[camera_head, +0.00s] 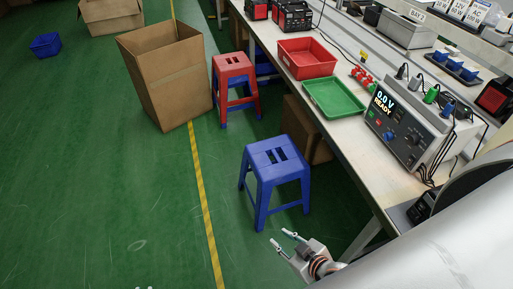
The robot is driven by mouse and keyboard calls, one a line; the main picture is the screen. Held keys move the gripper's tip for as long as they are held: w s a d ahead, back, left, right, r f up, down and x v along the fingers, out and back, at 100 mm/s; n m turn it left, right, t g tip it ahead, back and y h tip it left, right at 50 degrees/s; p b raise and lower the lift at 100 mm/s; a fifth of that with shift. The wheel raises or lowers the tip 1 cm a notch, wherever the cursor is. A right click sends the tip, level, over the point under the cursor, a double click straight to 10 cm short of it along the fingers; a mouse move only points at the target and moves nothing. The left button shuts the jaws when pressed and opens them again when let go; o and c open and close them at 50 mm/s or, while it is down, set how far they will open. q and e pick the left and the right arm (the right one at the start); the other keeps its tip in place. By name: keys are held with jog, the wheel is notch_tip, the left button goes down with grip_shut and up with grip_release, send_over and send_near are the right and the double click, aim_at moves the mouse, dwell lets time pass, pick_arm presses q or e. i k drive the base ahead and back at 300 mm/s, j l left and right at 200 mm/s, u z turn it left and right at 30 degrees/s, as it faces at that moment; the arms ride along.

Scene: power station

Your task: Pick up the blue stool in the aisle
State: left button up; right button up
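The blue stool (274,172) stands upright on the green floor beside the workbench, right of the yellow-black floor line. Its square seat has slots in the top, and its legs splay outward. My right gripper (279,237) is just below the stool's front legs in the picture. Its two fingers are apart with nothing between them, and a gap shows between it and the stool. Small pale tips at the bottom edge, left of the floor line, may be my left gripper (143,287); too little shows to tell its state.
A red stool (233,72) stands behind, next to an open cardboard box (172,88). Another box (306,130) is under the workbench (292,89), close behind the blue stool. The bench holds trays and a power unit (405,125). The floor left of the line is largely clear.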

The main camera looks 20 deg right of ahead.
aim_at(291, 165)
jog(key=i+j, duration=0.15)
jog(key=i, duration=0.55)
jog(key=i+j+u, duration=0.1)
jog(key=i, duration=0.6)
jog(key=i+z, duration=0.2)
jog(key=z, duration=0.25)
jog(key=i+j+z, duration=0.15)
jog(key=z, duration=0.3)
jog(key=i+j+z, duration=0.15)
jog(key=j+z, duration=0.15)
jog(key=z, duration=0.15)
jog(key=i+j+z, duration=0.15)
jog(key=z, duration=0.25)
jog(key=i+j+z, duration=0.15)
jog(key=z, duration=0.25)
jog(key=j+z, duration=0.25)
jog(key=z, duration=0.15)
jog(key=i+j+z, duration=0.15)
jog(key=j+z, duration=0.2)
jog(key=i+j+z, duration=0.1)
jog(key=j+z, duration=0.3)
